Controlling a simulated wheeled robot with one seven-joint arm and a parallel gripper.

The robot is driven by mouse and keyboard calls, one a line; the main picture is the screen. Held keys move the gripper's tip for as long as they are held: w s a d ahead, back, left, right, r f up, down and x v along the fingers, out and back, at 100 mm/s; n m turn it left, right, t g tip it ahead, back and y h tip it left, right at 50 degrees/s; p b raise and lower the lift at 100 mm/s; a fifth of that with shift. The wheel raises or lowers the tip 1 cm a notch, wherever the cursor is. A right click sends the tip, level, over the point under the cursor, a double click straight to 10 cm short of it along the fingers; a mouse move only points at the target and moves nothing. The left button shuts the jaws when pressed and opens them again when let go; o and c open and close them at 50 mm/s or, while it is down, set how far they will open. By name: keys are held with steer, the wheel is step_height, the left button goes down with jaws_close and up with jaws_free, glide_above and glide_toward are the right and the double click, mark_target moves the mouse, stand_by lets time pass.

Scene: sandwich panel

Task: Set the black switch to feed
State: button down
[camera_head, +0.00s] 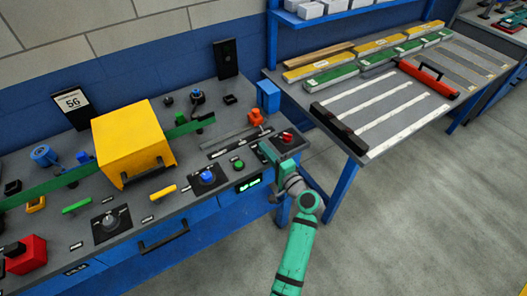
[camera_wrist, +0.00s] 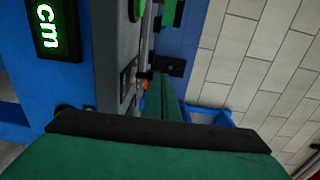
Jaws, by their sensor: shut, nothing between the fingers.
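My gripper (camera_head: 268,152) is green and hovers at the right end of the control panel (camera_head: 140,205), beside the red button (camera_head: 287,137). It is shut and empty. In the wrist view, its green body fills the bottom. A small black switch (camera_head: 229,100) sits near the back. The labels are too small to read, so I cannot tell which of these is the feed switch or how it is set.
A yellow box (camera_head: 133,140) stands on the panel over a green strip. A blue knob (camera_head: 207,177), a green button (camera_head: 238,164) and a lit display (camera_head: 249,184) are near my gripper. A second table (camera_head: 400,150) with strips stands at the right. Open floor lies in front.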

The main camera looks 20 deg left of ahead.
steer(key=shift+d, duration=0.3)
steer(key=r+v, duration=0.2)
steer(key=v, duration=1.1)
steer(key=shift+s+r, duration=0.25)
steer(key=shift+s, duration=0.05)
